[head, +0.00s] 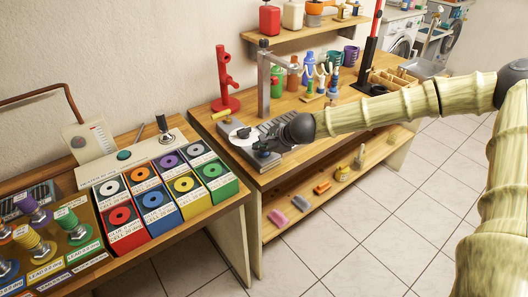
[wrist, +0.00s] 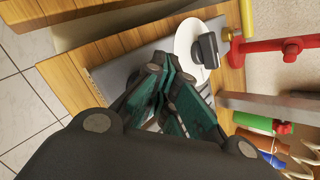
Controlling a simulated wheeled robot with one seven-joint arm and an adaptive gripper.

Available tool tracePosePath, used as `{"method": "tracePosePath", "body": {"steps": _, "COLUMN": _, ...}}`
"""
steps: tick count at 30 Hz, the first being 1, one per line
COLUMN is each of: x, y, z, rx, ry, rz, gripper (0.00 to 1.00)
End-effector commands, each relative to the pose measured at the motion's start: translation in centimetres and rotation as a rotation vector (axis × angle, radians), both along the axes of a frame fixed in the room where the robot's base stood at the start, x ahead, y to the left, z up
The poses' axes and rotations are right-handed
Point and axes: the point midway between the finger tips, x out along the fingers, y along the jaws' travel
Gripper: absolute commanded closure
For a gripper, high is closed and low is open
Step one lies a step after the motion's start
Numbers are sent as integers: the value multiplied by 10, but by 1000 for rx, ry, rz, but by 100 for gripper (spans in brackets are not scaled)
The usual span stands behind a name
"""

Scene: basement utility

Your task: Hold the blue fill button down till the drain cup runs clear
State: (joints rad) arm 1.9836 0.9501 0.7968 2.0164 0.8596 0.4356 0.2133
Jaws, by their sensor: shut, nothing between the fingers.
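My gripper (head: 264,148) is shut and empty, low over a grey bench device (head: 289,156) with a white disc (head: 243,137). In the wrist view its green-padded fingers (wrist: 172,72) are together in front of the grey base; the white disc (wrist: 188,38) carries a dark block. I cannot tell whether the fingertips touch the device. A round blue-green button (head: 124,155) is on a white panel at the left, well apart from my gripper. I cannot tell whether it is the fill button. I cannot make out a drain cup.
Colour-coded bins (head: 152,199) stand in front of the panel. A red stand (head: 226,80) and grey post (head: 264,85) rise behind the device. Colourful figures and cups (head: 333,58) stand further back. A lower shelf (head: 343,190) holds small blocks. The tiled floor is clear.

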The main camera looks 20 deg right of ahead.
Motion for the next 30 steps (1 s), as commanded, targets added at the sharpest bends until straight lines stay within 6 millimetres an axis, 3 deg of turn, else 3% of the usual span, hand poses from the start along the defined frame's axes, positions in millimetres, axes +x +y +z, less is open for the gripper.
{"method": "tracePosePath", "body": {"steps": 23, "x": 0, "y": 0, "z": 0, "rx": -1, "ry": 1, "rz": 0, "gripper": 100}}
{"method": "tracePosePath", "body": {"steps": 30, "x": 0, "y": 0, "z": 7, "rx": 0, "ry": 0, "rz": 0, "gripper": 100}}
